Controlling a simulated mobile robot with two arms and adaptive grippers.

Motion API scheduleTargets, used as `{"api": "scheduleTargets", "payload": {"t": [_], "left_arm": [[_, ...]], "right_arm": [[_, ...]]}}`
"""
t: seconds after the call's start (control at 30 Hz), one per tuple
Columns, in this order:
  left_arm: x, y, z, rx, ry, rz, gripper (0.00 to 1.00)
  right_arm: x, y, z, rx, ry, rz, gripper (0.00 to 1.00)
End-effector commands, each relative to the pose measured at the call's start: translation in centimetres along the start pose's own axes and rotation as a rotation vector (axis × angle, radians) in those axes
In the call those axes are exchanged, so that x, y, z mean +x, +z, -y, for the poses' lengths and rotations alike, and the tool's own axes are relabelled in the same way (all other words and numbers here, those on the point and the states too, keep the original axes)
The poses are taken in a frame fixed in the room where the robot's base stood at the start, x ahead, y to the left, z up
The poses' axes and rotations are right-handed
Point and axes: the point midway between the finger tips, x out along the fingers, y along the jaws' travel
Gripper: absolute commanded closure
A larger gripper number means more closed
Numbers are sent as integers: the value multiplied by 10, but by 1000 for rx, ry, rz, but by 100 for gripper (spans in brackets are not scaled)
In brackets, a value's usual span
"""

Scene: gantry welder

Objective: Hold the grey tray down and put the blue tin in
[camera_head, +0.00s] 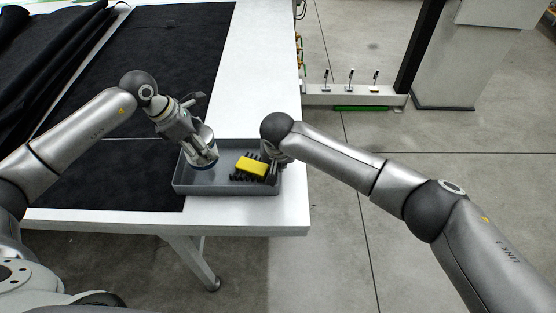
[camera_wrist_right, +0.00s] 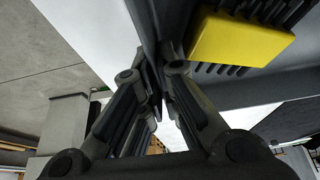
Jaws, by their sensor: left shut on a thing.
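The grey tray (camera_head: 215,188) stands on the white table near its front right corner. My right gripper (camera_head: 274,160) is at the tray's right wall. In the right wrist view, the fingers of the right gripper (camera_wrist_right: 162,62) are closed on the tray wall (camera_wrist_right: 146,22).
A yellow block with black bristle-like teeth (camera_head: 252,165) lies in the right part of the tray. Black cloth (camera_head: 150,50) covers the table's left side. The white tabletop (camera_head: 262,70) behind the tray is clear. The table's right edge is close to the tray.

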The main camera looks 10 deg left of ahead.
Motion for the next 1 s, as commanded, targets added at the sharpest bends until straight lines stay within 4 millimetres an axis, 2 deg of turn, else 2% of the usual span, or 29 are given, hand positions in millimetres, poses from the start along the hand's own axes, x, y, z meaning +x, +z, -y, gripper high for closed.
{"api": "scheduleTargets", "payload": {"t": [1.0], "left_arm": [[26,-11,0,0,1,2,84]], "right_arm": [[-1,-1,0,0,0,-2,100]]}}
